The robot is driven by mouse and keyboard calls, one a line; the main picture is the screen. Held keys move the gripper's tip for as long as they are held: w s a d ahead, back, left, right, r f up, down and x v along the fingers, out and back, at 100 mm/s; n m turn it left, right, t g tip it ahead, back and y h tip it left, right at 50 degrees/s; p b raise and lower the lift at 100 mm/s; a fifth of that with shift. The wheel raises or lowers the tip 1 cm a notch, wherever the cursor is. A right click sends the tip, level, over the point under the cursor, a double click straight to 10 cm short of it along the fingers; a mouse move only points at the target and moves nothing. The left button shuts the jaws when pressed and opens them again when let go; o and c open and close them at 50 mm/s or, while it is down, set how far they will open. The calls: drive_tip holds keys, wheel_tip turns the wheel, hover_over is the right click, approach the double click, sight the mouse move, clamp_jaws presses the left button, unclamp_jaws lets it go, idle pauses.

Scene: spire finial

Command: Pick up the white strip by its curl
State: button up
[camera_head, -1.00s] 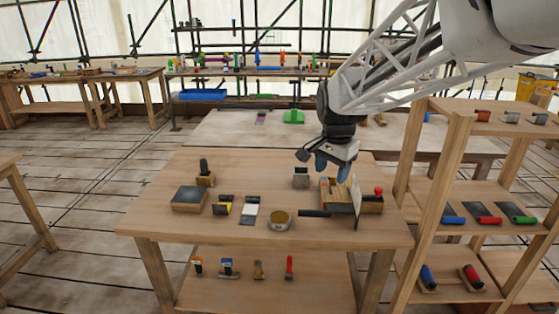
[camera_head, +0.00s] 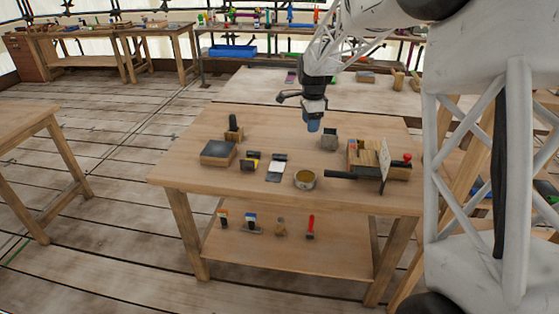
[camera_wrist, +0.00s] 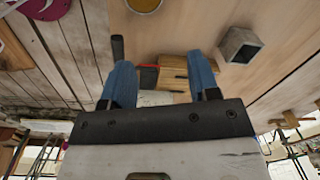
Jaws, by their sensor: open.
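A flat white-and-dark piece (camera_head: 277,167) lies on the workbench left of a round tin; it may be the white strip, but I cannot make out a curl. A thin pale upright panel (camera_head: 385,165) stands at the wooden block on the right. My gripper (camera_head: 313,126) hangs above the back middle of the bench, apart from both. In the wrist view its two blue fingers (camera_wrist: 160,82) are spread, with nothing visibly gripped. A whitish patch (camera_wrist: 155,99) shows between them, partly hidden by the gripper body; I cannot tell what it is.
The workbench (camera_head: 190,170) holds a round tin (camera_head: 305,180), a grey open box (camera_head: 329,139), a wooden block (camera_head: 365,153) with a red knob, and a dark pad (camera_head: 218,153). Several brushes stand on the lower shelf. The bench's front left is clear.

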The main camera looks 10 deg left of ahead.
sight(280, 154)
drive_tip(key=w+a+f+m, duration=0.1)
drive_tip(key=w+a+f, duration=0.2)
drive_tip(key=a+f, duration=0.1)
drive_tip(key=w+a+f+m, duration=0.1)
drive_tip(key=w+a+f, duration=0.3)
drive_tip(key=f, duration=0.1)
drive_tip(key=w+a+f+m, duration=0.2)
drive_tip(key=w+a+f, duration=0.2)
drive_tip(key=shift+f+g, duration=0.3)
drive_tip(key=shift+f, duration=0.05)
drive_tip(key=shift+f, duration=1.3)
drive_tip(key=shift+f, duration=2.6)
clamp_jaws()
